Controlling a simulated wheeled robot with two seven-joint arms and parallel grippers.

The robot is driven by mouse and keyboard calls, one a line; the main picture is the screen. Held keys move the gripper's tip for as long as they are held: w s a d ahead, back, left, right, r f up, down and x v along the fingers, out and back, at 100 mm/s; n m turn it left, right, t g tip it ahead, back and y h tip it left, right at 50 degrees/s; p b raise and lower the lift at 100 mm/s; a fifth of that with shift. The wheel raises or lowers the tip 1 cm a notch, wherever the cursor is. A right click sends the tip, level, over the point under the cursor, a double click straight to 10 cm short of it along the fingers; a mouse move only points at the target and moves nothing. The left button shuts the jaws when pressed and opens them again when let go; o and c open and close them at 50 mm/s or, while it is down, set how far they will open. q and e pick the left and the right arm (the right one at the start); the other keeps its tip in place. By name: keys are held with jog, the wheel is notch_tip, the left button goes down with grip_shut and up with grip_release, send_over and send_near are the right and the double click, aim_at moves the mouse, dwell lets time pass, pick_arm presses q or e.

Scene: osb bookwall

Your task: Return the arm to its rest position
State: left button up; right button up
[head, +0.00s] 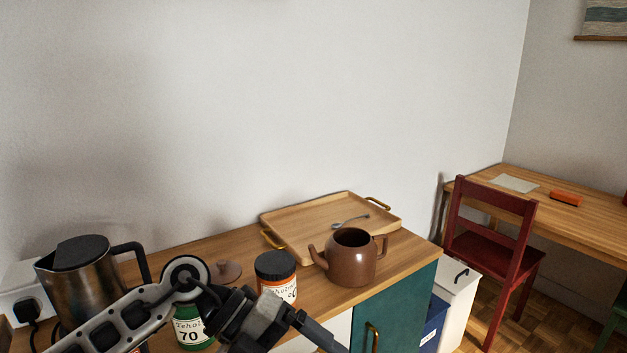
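My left arm comes in from the bottom left, low over the front of the wooden counter (200,256). My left gripper (322,335) is at the bottom edge, pointing down and right. It is partly cut off, so I cannot tell whether its fingers are open or shut, and I see nothing held in it. My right gripper is not in view. Behind the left arm stand a dark-lidded jar with an orange and white label (276,274) and a green jar (193,330), the latter partly hidden by the arm.
A steel kettle (75,280) stands left, close to my arm. A brown lidless teapot (351,262) stands right, before a wooden tray (300,218) holding a spoon (349,220). A brown lid (225,271) lies behind the arm. A red chair (490,235) and desk (590,200) are farther right.

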pick_arm(q)
jog(key=s+d+r+n+t+h, duration=0.25)
jog(key=d+r+n+h, duration=0.2)
jog(key=h, duration=0.35)
jog(key=w+a+f+n+t+y, duration=0.2)
jog(key=a+n+t, duration=0.1)
jog(key=n+t, duration=0.55)
jog(key=w+a+f+n+t+y, duration=0.2)
jog(key=w+a+n+t, duration=0.15)
jog(key=n+t, duration=0.5)
jog(key=s+a+f+n+y, duration=0.3)
jog(key=a+f+n+y, duration=0.5)
jog(key=f, duration=0.3)
jog(key=s+a+f+n+g+y, duration=0.3)
jog(key=s+f+n+g, duration=0.1)
jog(key=s+f, duration=0.6)
jog(key=shift+s+f+g+y, duration=0.15)
jog(key=shift+f+g+y, duration=0.15)
jog(key=shift+f+g, duration=0.4)
